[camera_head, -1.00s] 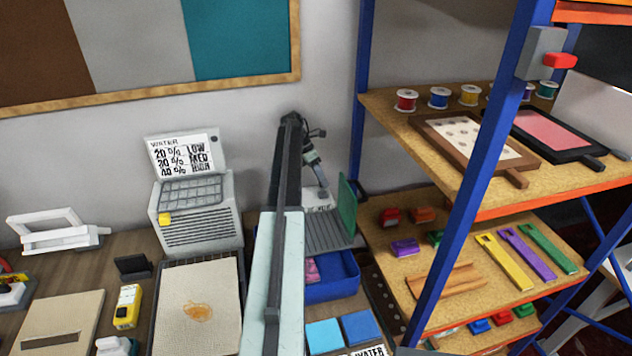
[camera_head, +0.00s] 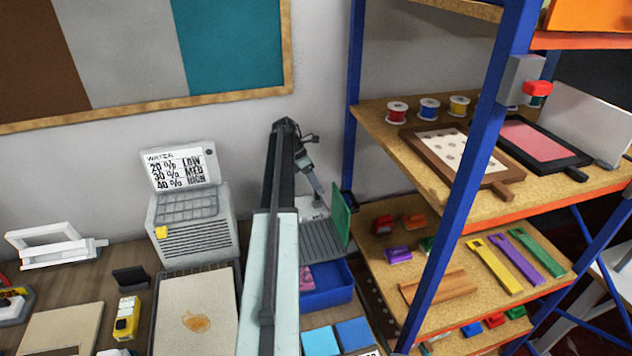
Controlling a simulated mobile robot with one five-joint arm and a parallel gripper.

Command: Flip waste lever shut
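My arm reaches up and away from the bottom middle, then bends down at the back. My gripper (camera_head: 317,203) is small and far off, in front of a pale device by the wall; whether its fingers are open or shut is unclear. Beside it, to the right, stands an upright green panel (camera_head: 341,217), behind a grey ribbed tray (camera_head: 322,240) and a blue bin (camera_head: 330,292). A red lever-like knob (camera_head: 537,88) sticks out of a grey box (camera_head: 519,80) on the blue shelf post. No part is marked as the waste lever, so I cannot tell which it is.
A grey machine (camera_head: 192,232) with a water chart stands left of my arm. A beige mat with an orange stain (camera_head: 205,295) lies before it. Blue shelving (camera_head: 455,195) with spools, frames and coloured tools fills the right, close to the bin.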

